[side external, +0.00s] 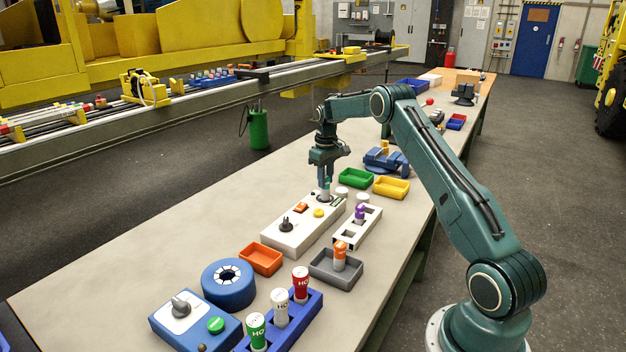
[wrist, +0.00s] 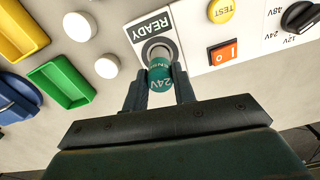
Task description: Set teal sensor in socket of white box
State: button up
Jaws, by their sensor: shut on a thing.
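The teal sensor (wrist: 160,82), marked 24V, is between the two fingers of my gripper (wrist: 160,92) in the wrist view. The fingers are shut on it. Its grey end meets the dark ringed socket (wrist: 148,45) beside the READY label; I cannot tell how deep it sits. In the side view my gripper (side external: 325,187) points down over the far end of the white box (side external: 290,237), and the sensor looks upright there. The box also shows in the wrist view (wrist: 190,22). The fingers and sensor hide part of the socket.
A white rack (side external: 348,240) with a purple sensor (side external: 360,213) stands right of the box. An orange sensor (side external: 340,256) is in a grey tray (side external: 322,270). White round pieces (side external: 341,192), a green tray (side external: 356,178) and a yellow tray (side external: 391,187) are close by.

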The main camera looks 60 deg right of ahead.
jog(key=shift+f, duration=1.4)
dwell(0.4)
jog(key=o, duration=1)
jog(key=shift+r, duration=0.1)
jog(key=shift+r, duration=3.45)
